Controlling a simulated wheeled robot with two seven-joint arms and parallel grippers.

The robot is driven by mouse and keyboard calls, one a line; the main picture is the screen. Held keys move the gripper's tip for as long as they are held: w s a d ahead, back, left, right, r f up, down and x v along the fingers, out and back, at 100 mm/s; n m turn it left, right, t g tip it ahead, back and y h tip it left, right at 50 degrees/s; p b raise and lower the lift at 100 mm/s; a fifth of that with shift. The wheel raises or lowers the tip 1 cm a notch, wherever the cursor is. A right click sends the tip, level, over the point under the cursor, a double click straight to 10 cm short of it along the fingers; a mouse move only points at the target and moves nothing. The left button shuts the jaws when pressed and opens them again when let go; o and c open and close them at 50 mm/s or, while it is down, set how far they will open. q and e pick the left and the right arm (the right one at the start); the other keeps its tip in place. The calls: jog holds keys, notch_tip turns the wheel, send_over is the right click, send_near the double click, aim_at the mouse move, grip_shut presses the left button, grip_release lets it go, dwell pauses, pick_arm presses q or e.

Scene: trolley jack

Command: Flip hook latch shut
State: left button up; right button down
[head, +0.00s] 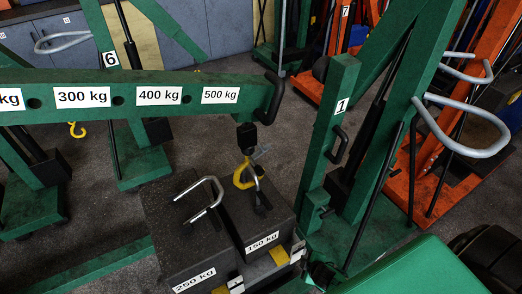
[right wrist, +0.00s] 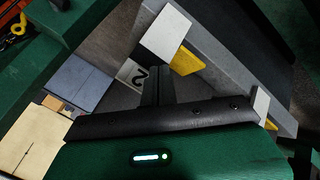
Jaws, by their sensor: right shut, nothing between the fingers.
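A yellow hook (head: 241,178) hangs from the black end piece (head: 246,137) of the green crane boom (head: 190,97) in the head view. A small grey piece that looks like its latch (head: 262,152) sticks out to the right at the hook's top. The hook is at the metal handle of the 150 kg weight (head: 262,242); I cannot tell whether it passes through. My right gripper (head: 318,272) is at the lower right, below and right of the hook and apart from it. Its dark fingers (right wrist: 157,86) are shut and empty in the right wrist view. My left gripper is not in view.
The 250 kg weight (head: 190,252) with its bent metal handle (head: 201,190) stands left of the 150 kg weight. The green crane post (head: 340,110) marked 1 rises right of the hook. Orange cranes (head: 440,150) stand behind at the right. Bare floor (head: 285,150) shows between hook and post.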

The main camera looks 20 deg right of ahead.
jog(key=w+d+r+n+t+y+p, duration=0.1)
jog(key=w+r+n+t, duration=0.15)
jog(key=w+r, duration=0.5)
jog(key=w+d+r+n+t, duration=0.15)
jog(key=w+r+n, duration=0.3)
jog(key=r, duration=0.65)
jog(key=n+t+y+p, duration=0.1)
jog(key=n+t+y, duration=0.2)
jog(key=n+y, duration=0.5)
send_near(262, 153)
notch_tip(262, 153, up, 3)
jog(key=s+a+n+h, duration=0.2)
jog(key=shift+a, duration=0.1)
jog(key=p+x, duration=0.2)
jog(key=x, duration=0.8)
jog(key=shift+p, duration=0.4)
jog(key=shift+f, duration=0.1)
jog(key=shift+b, duration=0.5)
